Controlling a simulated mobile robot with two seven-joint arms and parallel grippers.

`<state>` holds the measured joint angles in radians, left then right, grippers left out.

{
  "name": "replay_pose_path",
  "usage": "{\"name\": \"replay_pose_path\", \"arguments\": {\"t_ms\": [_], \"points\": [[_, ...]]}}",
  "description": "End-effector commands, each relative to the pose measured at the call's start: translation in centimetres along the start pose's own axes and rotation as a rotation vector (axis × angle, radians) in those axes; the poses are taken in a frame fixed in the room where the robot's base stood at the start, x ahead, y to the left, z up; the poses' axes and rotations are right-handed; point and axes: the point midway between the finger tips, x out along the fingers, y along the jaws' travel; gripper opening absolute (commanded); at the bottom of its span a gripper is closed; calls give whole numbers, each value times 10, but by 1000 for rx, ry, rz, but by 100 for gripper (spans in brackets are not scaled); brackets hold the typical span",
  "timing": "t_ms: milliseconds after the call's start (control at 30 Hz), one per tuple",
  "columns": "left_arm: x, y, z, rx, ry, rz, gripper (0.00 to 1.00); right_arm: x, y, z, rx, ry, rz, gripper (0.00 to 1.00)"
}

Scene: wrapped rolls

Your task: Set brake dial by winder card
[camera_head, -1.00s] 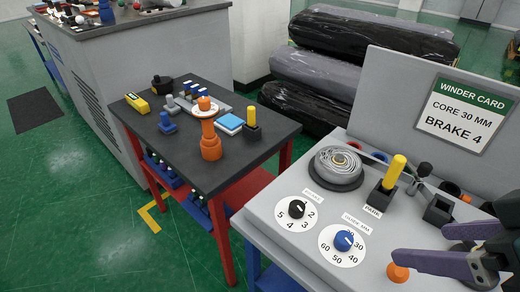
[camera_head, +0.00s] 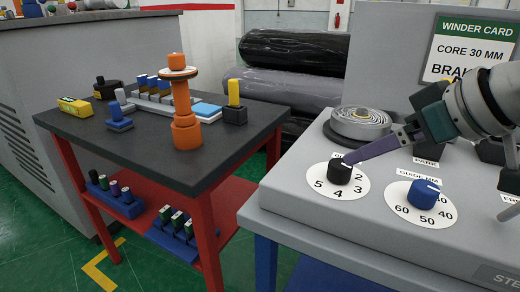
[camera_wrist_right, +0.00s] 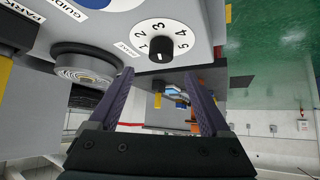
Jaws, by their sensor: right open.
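The brake dial (camera_head: 340,172) is a black knob on a white disc numbered 1 to 5, on the grey console's front left. Its white mark is too small to read against a number. My right gripper (camera_head: 350,157) is at the knob, its purple fingers reaching in from the right. In the right wrist view the gripper (camera_wrist_right: 158,72) is open, and the knob (camera_wrist_right: 160,50) lies just past the fingertips, between their lines; contact cannot be told. The winder card (camera_head: 468,50) reads "CORE 30 MM" and part of "BRAKE"; its number is hidden now, but showed as 4 earlier.
The blue guide dial (camera_head: 424,194) sits right of the brake dial. A wound grey roll (camera_head: 360,122) is behind it, close to my fingers. A dark side table (camera_head: 75,122) with an orange spindle (camera_head: 186,130) stands left. Wrapped rolls (camera_head: 295,85) lie at the back.

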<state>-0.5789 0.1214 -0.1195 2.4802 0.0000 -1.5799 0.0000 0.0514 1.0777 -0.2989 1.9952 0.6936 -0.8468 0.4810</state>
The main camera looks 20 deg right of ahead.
Motion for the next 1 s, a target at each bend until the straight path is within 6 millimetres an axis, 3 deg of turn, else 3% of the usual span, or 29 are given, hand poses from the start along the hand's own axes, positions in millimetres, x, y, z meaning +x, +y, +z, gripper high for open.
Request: {"name": "replay_pose_path", "arguments": {"t_ms": [200,433,867,1000], "points": [[11,1,4,0,-1,1,50,44,-3,0,3,2,-4,82],[20,1,7,0,-1,1,50,77,-2,1,0,-1,-2,82],[21,1,7,0,-1,1,50,86,-2,0,-4,-2,-2,82],[21,1,7,-1,-1,2,50,86,-2,0,-4,-2,-2,66]]}}
